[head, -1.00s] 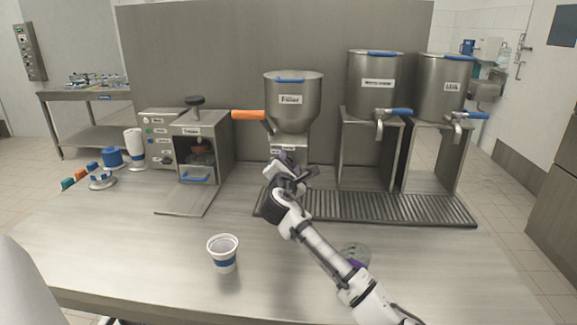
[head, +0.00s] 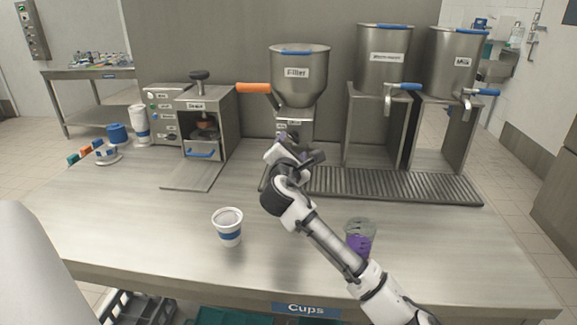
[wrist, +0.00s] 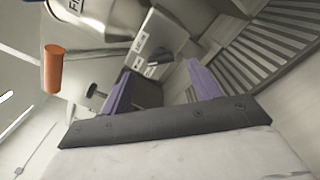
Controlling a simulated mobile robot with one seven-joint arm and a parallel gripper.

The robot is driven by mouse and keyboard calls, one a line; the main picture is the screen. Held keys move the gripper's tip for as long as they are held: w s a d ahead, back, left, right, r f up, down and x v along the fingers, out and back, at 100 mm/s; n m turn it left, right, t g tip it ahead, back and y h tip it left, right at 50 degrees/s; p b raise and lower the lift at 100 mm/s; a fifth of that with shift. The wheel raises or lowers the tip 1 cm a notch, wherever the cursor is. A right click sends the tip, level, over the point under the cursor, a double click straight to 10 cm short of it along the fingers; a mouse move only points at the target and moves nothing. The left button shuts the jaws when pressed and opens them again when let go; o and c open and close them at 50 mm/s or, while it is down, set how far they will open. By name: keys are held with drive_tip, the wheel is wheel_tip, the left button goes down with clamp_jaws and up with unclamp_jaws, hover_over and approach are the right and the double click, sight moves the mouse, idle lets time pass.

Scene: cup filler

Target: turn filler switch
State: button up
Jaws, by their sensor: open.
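The filler is a steel hopper (head: 299,78) marked "Filler" with an orange handle (head: 253,88) on its left; the handle also shows in the wrist view (wrist: 53,69). Below the hopper is its pale labelled panel (head: 295,128), also seen in the wrist view (wrist: 146,40). A small dark and metal part, perhaps the switch (wrist: 152,63), sits by the panel's labels; my gripper and the small scale make it unclear. My gripper (head: 306,146) is in front of the filler's lower part. Its purple fingers (wrist: 160,84) are apart and empty, pointing toward the panel; contact cannot be told.
A white cup with a blue band (head: 228,227) stands at the front. A clear and purple item (head: 358,238) is partly behind my arm. Two steel dispensers (head: 384,60) stand right, above a drip grate (head: 400,185). A grinder-like machine (head: 205,125) stands left.

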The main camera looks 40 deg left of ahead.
drive_tip(key=b+v, duration=0.1)
drive_tip(key=v, duration=0.7)
